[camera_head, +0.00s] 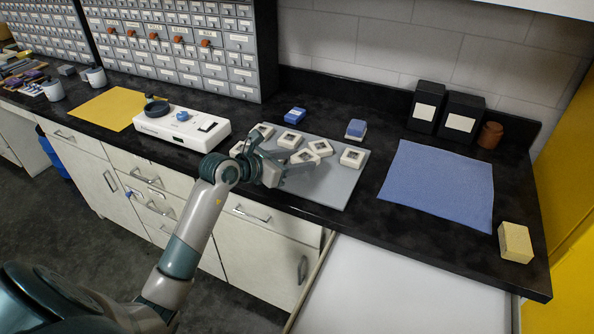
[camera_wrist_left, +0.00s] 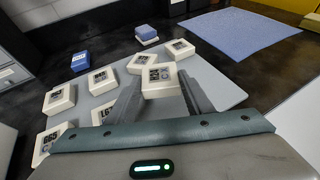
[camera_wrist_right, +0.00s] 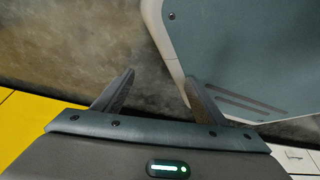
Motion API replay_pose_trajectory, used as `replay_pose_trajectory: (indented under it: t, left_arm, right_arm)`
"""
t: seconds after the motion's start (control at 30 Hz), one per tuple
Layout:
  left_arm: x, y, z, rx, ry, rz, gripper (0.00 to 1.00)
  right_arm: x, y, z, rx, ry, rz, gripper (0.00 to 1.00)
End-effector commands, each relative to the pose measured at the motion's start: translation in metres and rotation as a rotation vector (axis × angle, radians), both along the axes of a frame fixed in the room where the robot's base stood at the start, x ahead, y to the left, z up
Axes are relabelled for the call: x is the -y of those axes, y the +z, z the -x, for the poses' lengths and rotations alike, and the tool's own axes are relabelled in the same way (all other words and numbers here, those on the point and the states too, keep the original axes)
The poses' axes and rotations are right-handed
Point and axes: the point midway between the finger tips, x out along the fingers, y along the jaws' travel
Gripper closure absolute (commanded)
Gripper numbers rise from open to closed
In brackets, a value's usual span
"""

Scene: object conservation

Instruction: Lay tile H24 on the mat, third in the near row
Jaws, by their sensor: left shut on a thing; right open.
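My left gripper (camera_head: 286,172) is over the grey mat (camera_head: 343,187), shut on a white tile (camera_head: 304,157) with a dark printed face. In the left wrist view the held tile (camera_wrist_left: 160,80) sits between the fingertips; its label is too small to read. I cannot tell whether it touches the mat. Several similar tiles form a far row, including one at its right end (camera_wrist_left: 182,49). Two tiles lie left of the held one in the near row, one of them partly hidden (camera_wrist_left: 104,116). My right gripper (camera_wrist_right: 158,88) is open and empty, away from the counter top.
Behind the mat are a blue block (camera_head: 295,115) and a blue-and-white block (camera_head: 356,129). A white device (camera_head: 181,127) stands left. A blue cloth (camera_head: 437,184), black boxes (camera_head: 461,116) and a yellow sponge (camera_head: 515,242) are right. The mat's right front part is bare.

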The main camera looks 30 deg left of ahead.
Motion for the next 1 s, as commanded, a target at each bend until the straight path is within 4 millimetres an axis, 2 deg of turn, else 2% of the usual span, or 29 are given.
replay_pose_trajectory:
  t: [0.17,0.3,0.43,0.57,0.8,0.83,0.87,1.0]
  left_arm:
    - [0.001,-0.018,0.001,-0.004,0.001,0.004,0.80]
    - [0.000,-0.033,0.000,-0.001,0.002,0.003,0.80]
    - [0.000,-0.038,0.000,0.000,0.001,0.002,0.80]
    - [0.000,-0.038,0.000,0.001,0.000,0.001,0.80]
    - [0.000,-0.040,0.000,0.000,0.000,0.001,0.80]
    - [0.000,-0.040,0.000,-0.001,0.000,0.001,0.51]
    - [0.000,-0.040,0.000,-0.001,0.000,0.001,0.46]
    - [0.000,-0.040,0.000,-0.001,0.000,0.001,0.46]
  right_arm:
    - [0.003,0.002,0.011,-0.025,0.000,0.007,0.35]
    - [0.011,-0.003,0.037,-0.079,-0.002,0.020,0.35]
    - [0.015,-0.007,0.053,-0.106,-0.002,0.027,0.35]
    - [0.016,-0.007,0.057,-0.109,-0.003,0.027,0.35]
    - [0.014,-0.006,0.047,-0.093,-0.003,0.024,0.35]
    - [0.014,-0.006,0.044,-0.089,-0.004,0.024,0.35]
    - [0.014,-0.005,0.042,-0.086,-0.003,0.024,0.35]
    - [0.013,-0.004,0.031,-0.074,-0.003,0.023,0.35]
